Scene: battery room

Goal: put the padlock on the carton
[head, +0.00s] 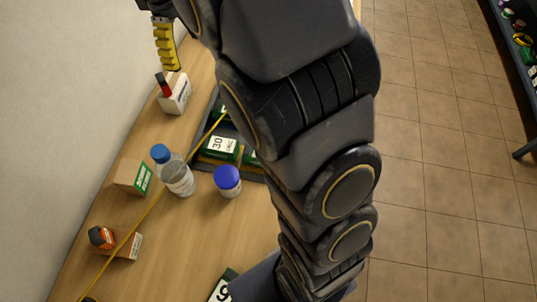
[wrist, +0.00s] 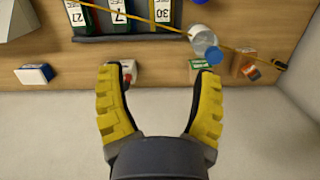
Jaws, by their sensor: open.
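I cannot make out a padlock for certain. A small orange and black item (head: 102,237) sits on or against a small brown carton (head: 128,246) near the wall; both show at the right in the wrist view. Another brown carton (head: 133,177) has a green label. A white box (head: 178,98) has a red and black item (head: 163,86) on or against it. My gripper (wrist: 160,72) is open and empty, its yellow fingers wide apart. In the wrist view the white box (wrist: 128,72) shows beside the left fingertip.
A clear bottle (head: 177,176) with a blue cap and a blue-lidded jar (head: 228,182) stand mid-table. A dark tray (wrist: 140,38) holds green numbered blocks. A yellow cord (head: 145,216) crosses the table. A blue-white box (wrist: 35,74) lies left. My arm hides the table's right side.

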